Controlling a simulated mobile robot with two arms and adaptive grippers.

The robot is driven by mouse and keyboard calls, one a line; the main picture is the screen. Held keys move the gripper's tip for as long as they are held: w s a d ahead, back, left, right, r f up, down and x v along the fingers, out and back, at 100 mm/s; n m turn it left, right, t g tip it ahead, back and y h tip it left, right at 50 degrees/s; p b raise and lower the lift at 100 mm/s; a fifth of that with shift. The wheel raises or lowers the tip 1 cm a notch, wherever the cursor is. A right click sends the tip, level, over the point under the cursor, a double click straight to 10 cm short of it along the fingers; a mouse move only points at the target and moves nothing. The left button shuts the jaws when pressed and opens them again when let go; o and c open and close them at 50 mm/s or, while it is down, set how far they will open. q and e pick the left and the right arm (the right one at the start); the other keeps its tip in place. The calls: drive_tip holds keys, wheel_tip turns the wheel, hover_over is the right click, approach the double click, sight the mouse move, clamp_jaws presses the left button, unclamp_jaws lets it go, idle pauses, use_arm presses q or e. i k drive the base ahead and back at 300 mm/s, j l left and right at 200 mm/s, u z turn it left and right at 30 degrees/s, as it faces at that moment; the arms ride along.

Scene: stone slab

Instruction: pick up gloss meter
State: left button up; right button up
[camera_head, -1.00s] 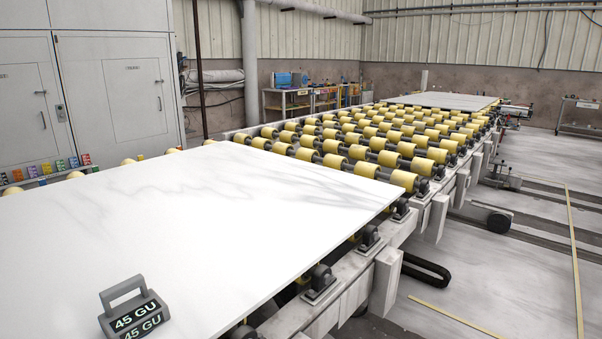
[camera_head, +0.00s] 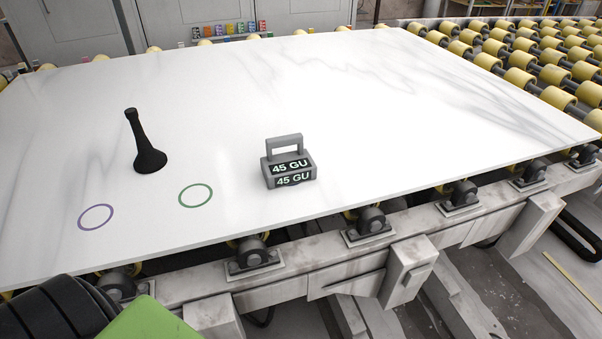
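The gloss meter (camera_head: 289,169) is a small grey box with a handle on top and "45 GU" in pale figures on dark panels on its top and front. It stands upright on the white marble-look slab (camera_head: 400,110), near the slab's front edge, right of the picture's middle line of marks. Neither of my grippers shows in the head view. Nothing touches the gloss meter.
A black flared tool (camera_head: 147,146) stands on the slab left of the meter. A purple ring (camera_head: 82,222) and a green ring (camera_head: 180,198) mark the slab. Yellow rollers (camera_head: 520,78) lie at the right. A row of coloured blocks (camera_head: 226,33) sits behind the slab.

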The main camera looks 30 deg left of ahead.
sight(295, 167)
drive_tip(key=u, duration=1.25)
drive_tip(key=k+z, duration=0.15)
drive_tip(key=z, duration=0.15)
